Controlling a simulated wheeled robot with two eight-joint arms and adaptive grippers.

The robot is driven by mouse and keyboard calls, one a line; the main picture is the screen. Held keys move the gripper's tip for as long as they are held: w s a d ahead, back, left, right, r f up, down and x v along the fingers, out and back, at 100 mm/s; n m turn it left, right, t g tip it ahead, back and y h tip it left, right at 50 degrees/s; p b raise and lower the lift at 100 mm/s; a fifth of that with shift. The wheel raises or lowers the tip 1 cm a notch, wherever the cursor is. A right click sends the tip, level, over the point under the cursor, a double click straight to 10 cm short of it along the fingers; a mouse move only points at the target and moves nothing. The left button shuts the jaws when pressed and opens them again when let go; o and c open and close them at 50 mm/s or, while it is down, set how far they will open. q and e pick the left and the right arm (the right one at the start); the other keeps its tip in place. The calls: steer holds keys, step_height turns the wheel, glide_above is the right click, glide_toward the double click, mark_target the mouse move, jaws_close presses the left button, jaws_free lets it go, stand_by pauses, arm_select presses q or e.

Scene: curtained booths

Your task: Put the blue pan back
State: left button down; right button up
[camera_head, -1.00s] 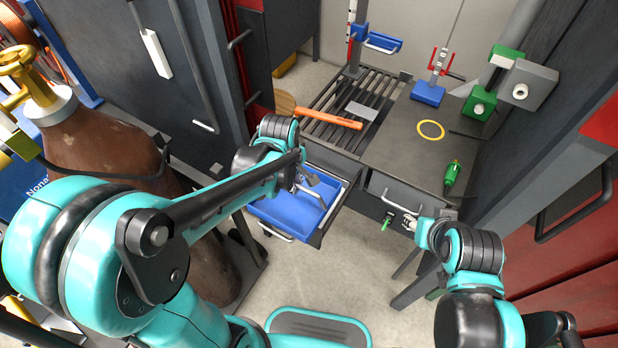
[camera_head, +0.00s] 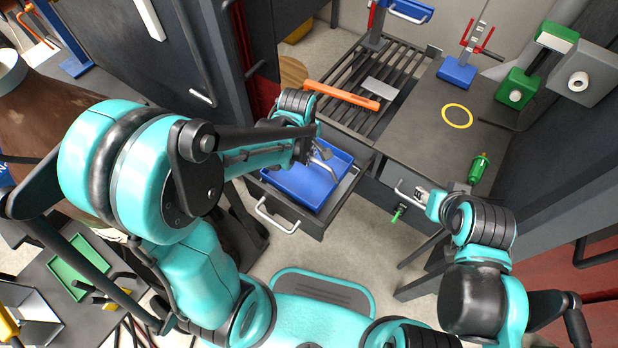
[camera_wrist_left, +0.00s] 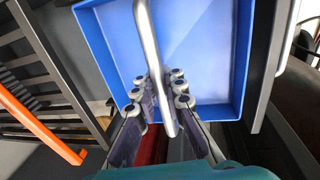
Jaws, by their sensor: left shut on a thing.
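The blue pan (camera_head: 290,183) is a shallow rectangular tray with a bent metal handle (camera_wrist_left: 147,38). In the head view it lies over the pulled-out drawer (camera_head: 318,232), inside its outline. Whether it rests on the drawer floor is hidden. My left gripper (camera_head: 318,158) is at the pan's far side, shut on the metal handle. In the left wrist view the fingers (camera_wrist_left: 166,88) flank the handle above the blue floor (camera_wrist_left: 200,50). My right gripper (camera_head: 420,194) is by the handle of the neighbouring closed drawer; its jaws are too small to read.
Above the drawer is a slatted grill (camera_head: 385,85) with an orange bar (camera_head: 342,95) across it. The dark tabletop (camera_head: 430,150) beside it has a yellow ring (camera_head: 457,116), a green bottle-like tool (camera_head: 478,168) and a blue block (camera_head: 457,72). Dark panels stand on both sides.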

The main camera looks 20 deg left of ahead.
mark_target(309, 171)
arm_select(q)
step_height(309, 171, down, 8)
steer(key=b, duration=0.3)
steer(key=shift+r, duration=0.15)
steer(key=c, duration=1.9)
jaws_free()
steer(key=shift+c, duration=0.2)
steer(key=o, duration=0.4)
steer(key=shift+c, duration=0.2)
